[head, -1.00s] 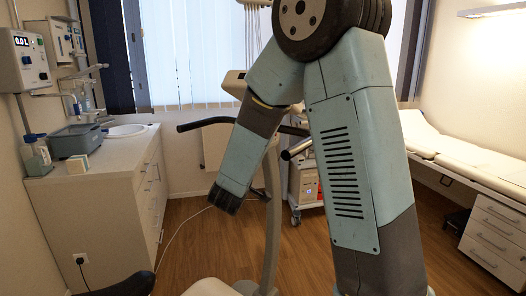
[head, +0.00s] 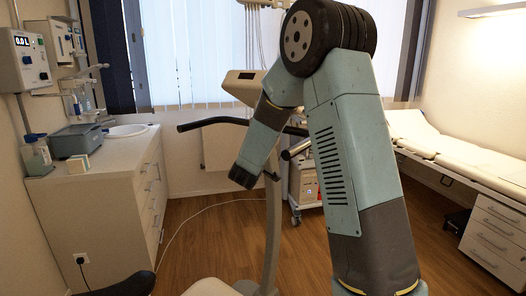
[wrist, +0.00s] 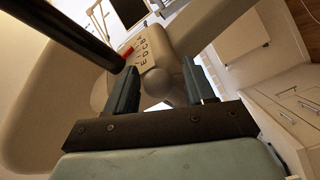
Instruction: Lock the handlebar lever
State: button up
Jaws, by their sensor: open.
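The exercise bike's dark handlebar (head: 205,123) stretches left from its beige post (head: 274,215) in the head view. A small dark hook-like part (head: 270,177) sits on the post; I cannot tell whether it is the lever. My gripper (head: 241,178) points down just left of the post. In the wrist view its two fingers (wrist: 160,85) are apart, with a rounded beige-grey knob-like part (wrist: 178,92) showing beyond and between them. I cannot tell whether they touch it. A lettered label (wrist: 146,52) and a red piece (wrist: 126,51) at a black bar (wrist: 70,30) lie just above.
A beige console (head: 243,84) tops the bike behind my arm. A cabinet with a sink (head: 100,185) stands left, an examination couch (head: 440,150) with drawers right, and a small trolley (head: 305,190) behind the post. A thin cable crosses the otherwise open wooden floor (head: 200,240).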

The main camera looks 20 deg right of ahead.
jog(key=shift+c, duration=0.2)
grip_shut()
dwell(0.3)
jog(key=shift+a, duration=0.1)
